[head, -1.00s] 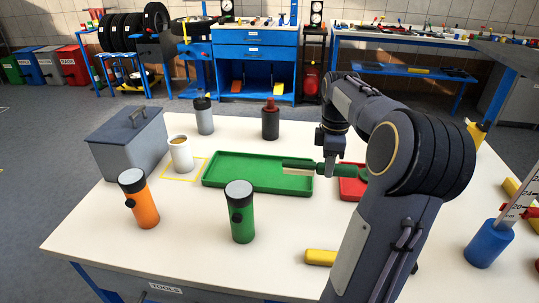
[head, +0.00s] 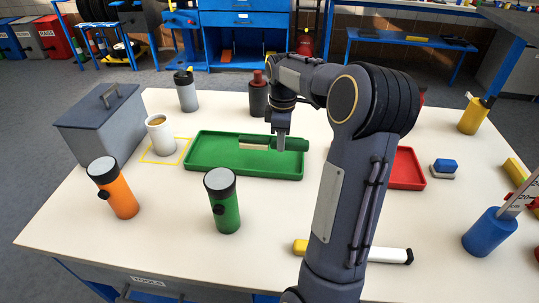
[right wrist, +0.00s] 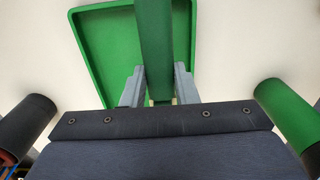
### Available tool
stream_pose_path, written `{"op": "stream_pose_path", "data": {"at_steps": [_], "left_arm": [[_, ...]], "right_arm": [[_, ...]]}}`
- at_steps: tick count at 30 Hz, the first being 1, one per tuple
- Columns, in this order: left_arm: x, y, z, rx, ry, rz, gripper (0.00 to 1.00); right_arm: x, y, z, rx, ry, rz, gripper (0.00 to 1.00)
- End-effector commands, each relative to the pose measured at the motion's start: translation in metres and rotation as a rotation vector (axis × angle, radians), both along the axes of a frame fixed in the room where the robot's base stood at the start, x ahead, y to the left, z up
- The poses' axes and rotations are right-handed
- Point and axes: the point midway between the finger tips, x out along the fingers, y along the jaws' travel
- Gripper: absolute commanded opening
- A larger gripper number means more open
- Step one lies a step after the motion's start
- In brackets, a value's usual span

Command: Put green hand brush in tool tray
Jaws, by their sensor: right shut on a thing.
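The green hand brush (head: 293,143) has pale bristles and lies roughly level over the right part of the green tray (head: 205,162). My right gripper (head: 281,141) is shut on the brush from above. In the right wrist view, the brush (right wrist: 154,45) runs between the two fingers (right wrist: 158,88), with the green tray (right wrist: 92,45) beneath it. I cannot tell exactly how high the brush is above the tray floor. The tray is otherwise empty where it shows. My left gripper is not in view.
A red tray (head: 405,170) stands to the right, partly behind my arm. A white mug (head: 160,135), grey toolbox (head: 105,125) and bottles are at the left and back.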

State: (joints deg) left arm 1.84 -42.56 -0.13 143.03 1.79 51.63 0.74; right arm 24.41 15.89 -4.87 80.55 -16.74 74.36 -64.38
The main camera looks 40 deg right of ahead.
Motion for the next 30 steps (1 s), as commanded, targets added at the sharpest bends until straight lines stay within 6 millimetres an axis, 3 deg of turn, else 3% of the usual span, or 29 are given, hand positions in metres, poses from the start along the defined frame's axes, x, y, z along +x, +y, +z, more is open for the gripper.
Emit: {"op": "stream_pose_path", "data": {"at_steps": [3, 6, 11, 18, 29, 30], "left_arm": [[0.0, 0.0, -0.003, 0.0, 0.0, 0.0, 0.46], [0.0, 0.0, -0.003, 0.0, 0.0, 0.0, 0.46], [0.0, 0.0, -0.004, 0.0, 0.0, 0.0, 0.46], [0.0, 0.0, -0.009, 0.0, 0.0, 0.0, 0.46], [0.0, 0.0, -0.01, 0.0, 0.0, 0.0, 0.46], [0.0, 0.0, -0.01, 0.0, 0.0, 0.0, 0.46]], "right_arm": [[0.013, 0.008, -0.019, 0.002, 0.001, 0.002, 0.03], [0.019, 0.011, -0.026, 0.0, -0.001, 0.002, 0.03], [0.024, 0.015, -0.034, 0.0, 0.0, 0.001, 0.03], [0.027, 0.017, -0.066, -0.001, 0.001, 0.0, 0.03], [0.027, 0.017, -0.071, 0.0, -0.001, 0.0, 0.03], [0.027, 0.017, -0.071, -0.001, -0.001, 0.0, 0.29]]}}
